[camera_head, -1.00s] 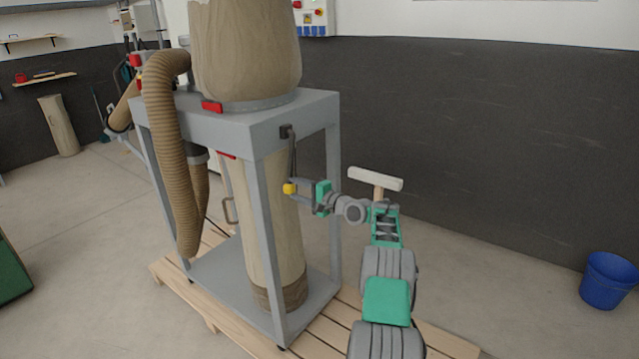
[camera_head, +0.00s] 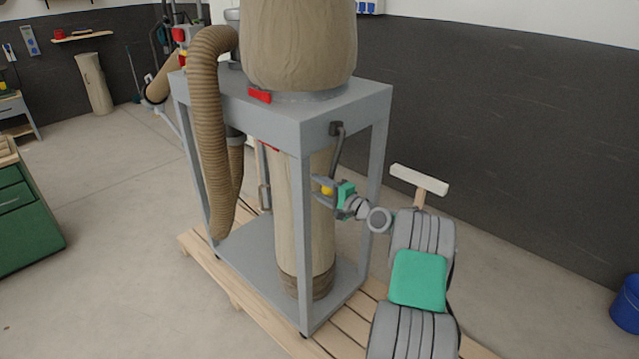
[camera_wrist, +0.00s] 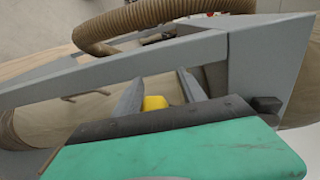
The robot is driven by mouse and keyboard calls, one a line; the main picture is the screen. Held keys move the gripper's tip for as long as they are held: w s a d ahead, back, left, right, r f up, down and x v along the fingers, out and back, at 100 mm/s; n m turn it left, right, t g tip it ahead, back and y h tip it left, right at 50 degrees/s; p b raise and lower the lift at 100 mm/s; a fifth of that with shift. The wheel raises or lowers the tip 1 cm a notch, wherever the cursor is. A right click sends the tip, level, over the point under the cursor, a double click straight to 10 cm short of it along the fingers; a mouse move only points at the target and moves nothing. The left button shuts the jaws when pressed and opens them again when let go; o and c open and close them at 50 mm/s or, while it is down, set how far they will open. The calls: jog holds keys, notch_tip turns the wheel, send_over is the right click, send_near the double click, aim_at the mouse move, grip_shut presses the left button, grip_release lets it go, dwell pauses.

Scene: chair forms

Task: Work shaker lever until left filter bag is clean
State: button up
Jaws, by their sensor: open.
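A beige cloth filter bag (camera_head: 300,45) sits on top of the grey steel frame, its top cut off by the picture. The dark shaker lever (camera_head: 338,150) hangs from a pivot at the frame's right side, tilted slightly, and ends in a yellow knob (camera_head: 327,191). My gripper (camera_head: 322,190) is open at the knob. In the wrist view the knob (camera_wrist: 155,102) shows between the two separated fingers of my gripper (camera_wrist: 158,92). Contact with either finger cannot be told. How dusty the bag is cannot be told.
A lower beige bag (camera_head: 305,220) hangs inside the frame (camera_head: 305,250) behind a post close to my gripper. A ribbed hose (camera_head: 208,130) curves down at left. The frame stands on a wooden pallet (camera_head: 345,335). A blue bucket (camera_head: 626,305) stands right. Floor at left is partly clear.

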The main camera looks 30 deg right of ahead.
jog(key=shift+n+y, duration=0.3)
jog(key=shift+y, duration=0.1)
jog(key=r, duration=0.1)
jog(key=s+a+r, duration=0.1)
jog(key=r, duration=0.1)
jog(key=shift+s+a+r, duration=0.2)
jog(key=shift+a+r, duration=0.15)
jog(key=shift+a, duration=0.05)
jog(key=a, duration=0.1)
jog(key=s+a+r+p, duration=0.1)
jog(key=a+r+p, duration=0.1)
jog(key=a, duration=0.1)
jog(key=shift+s+a+r, duration=0.1)
jog(key=shift+s+r, duration=0.15)
jog(key=shift+s, duration=0.15)
jog(key=shift+o, duration=0.4)
jog(key=shift+o, duration=1)
jog(key=b, duration=0.1)
send_near(307, 177)
jog(key=s+a+r, duration=0.2)
jog(key=s+a, duration=0.1)
jog(key=s, duration=0.2)
jog(key=shift+s+r, duration=0.25)
jog(key=shift+s, duration=0.05)
